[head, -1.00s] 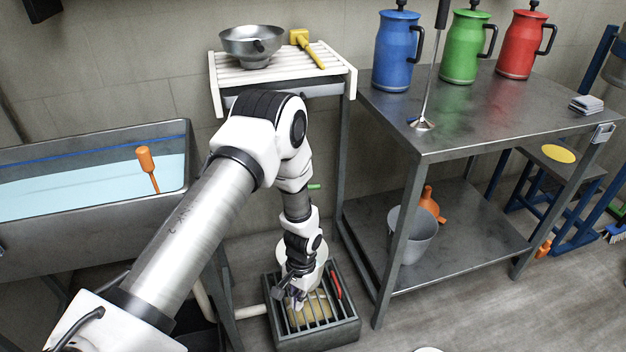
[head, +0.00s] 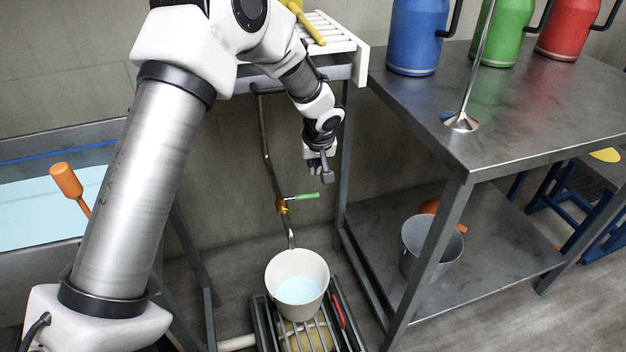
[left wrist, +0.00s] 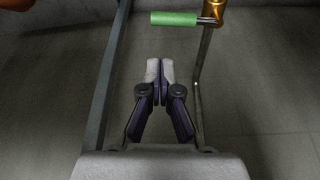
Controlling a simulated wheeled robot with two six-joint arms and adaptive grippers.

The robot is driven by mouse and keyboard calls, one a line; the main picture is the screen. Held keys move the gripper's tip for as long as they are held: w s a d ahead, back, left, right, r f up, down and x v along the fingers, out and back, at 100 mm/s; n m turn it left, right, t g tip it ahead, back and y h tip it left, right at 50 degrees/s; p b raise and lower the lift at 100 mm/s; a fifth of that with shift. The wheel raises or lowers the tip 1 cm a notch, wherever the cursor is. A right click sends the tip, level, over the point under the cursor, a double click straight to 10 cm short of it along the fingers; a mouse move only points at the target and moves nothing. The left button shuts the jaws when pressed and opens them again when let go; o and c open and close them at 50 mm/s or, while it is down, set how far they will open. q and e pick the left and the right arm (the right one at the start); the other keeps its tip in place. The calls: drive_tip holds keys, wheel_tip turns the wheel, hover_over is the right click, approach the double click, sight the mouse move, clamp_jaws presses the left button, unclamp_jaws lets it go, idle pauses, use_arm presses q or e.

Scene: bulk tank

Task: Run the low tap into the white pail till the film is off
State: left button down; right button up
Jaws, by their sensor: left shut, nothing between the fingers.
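The low tap is a brass valve (head: 283,207) with a green lever handle (head: 305,196) pointing right, on a pipe down the wall. The handle also shows in the left wrist view (left wrist: 174,18), with the brass body (left wrist: 213,12) beside it. The white pail (head: 298,268) stands upright on the floor grate below the spout, with pale blue liquid inside. I cannot tell whether water is running from the spout. My left gripper (head: 319,176) is shut and empty, just above the green handle and apart from it; its closed fingers show in the left wrist view (left wrist: 160,70). My right gripper is not in view.
The floor grate (head: 262,318) has a red-handled tool (head: 337,310) on it. A steel table (head: 500,130) at right bears blue, green and red jugs. A grey bucket (head: 425,262) stands on its lower shelf. A trough (head: 40,225) of blue liquid is at left.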

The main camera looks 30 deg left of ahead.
sight(315, 195)
use_arm(q)
drive_tip(key=b+x, duration=0.2)
drive_tip(key=x, duration=0.8)
drive_tip(key=shift+b, duration=0.4)
drive_tip(key=shift+s+d+m, duration=0.35)
drive_tip(key=shift+s+m, duration=0.05)
drive_tip(key=shift+m, duration=0.1)
drive_tip(key=shift+s+d+m+h+b, duration=0.3)
drive_tip(key=shift+s+d+m+h, duration=0.4)
drive_tip(key=shift+m, duration=0.6)
drive_tip(key=shift+s+d+m+t+h, duration=0.25)
drive_tip(key=shift+s+m, duration=0.25)
drive_tip(key=shift+m, duration=0.25)
drive_tip(key=shift+s+d+m+t+h, duration=0.15)
drive_tip(key=shift+s+d+m, duration=0.1)
drive_tip(key=shift+s+m, duration=0.4)
drive_tip(key=shift+w, duration=0.15)
